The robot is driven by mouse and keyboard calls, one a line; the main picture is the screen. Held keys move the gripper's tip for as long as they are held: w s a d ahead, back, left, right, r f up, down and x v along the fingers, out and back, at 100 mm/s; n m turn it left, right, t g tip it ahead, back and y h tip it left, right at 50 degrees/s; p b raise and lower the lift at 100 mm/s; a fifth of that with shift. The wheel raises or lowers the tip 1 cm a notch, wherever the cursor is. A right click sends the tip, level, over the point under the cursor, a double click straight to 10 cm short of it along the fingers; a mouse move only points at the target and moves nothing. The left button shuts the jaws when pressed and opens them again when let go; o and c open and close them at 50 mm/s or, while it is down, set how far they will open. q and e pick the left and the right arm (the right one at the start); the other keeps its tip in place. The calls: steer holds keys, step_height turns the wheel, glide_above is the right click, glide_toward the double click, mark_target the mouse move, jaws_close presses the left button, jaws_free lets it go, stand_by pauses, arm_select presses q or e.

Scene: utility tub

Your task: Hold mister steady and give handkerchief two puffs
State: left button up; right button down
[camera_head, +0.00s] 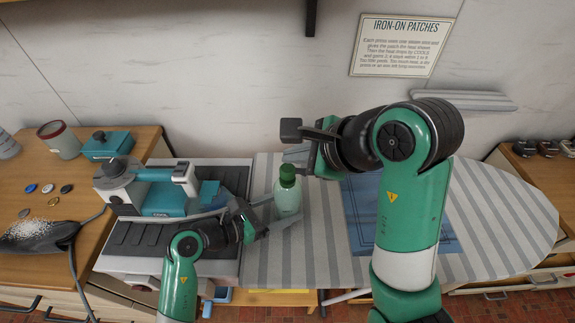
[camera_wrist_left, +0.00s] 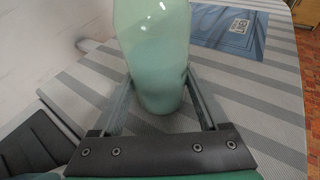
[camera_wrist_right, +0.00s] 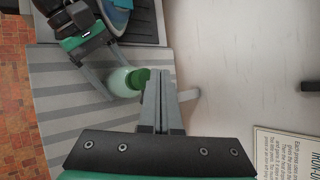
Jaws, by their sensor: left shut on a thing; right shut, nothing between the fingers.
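The mister is a pale green, see-through bottle (camera_head: 288,198) with a darker green top, upright on the striped board. My left gripper (camera_wrist_left: 160,95) is shut on its lower body from the front left. The bottle also shows in the right wrist view (camera_wrist_right: 119,83), left of the fingertips. My right gripper (camera_wrist_right: 160,75) is shut and empty, high beside the bottle's green top; whether it touches the top I cannot tell. A flat blue cloth (camera_head: 432,228), seemingly the handkerchief, lies right of the bottle, partly hidden by my right arm. Its light-lettered patch (camera_wrist_left: 238,25) shows in the left wrist view.
A teal and grey iron (camera_head: 150,190) stands on a dark ribbed rest at the left. A wooden cabinet (camera_head: 25,180) holds a teal box (camera_head: 106,147), a can (camera_head: 60,140) and several buttons. The striped board's (camera_head: 510,215) right end is clear. A sign (camera_head: 402,45) hangs behind.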

mark_target(293, 171)
steer(key=shift+f, duration=0.1)
steer(key=shift+f, duration=0.35)
steer(key=shift+f, duration=0.7)
stand_by(0.8)
steer(key=shift+r, duration=1.1)
steer(key=shift+r, duration=2.5)
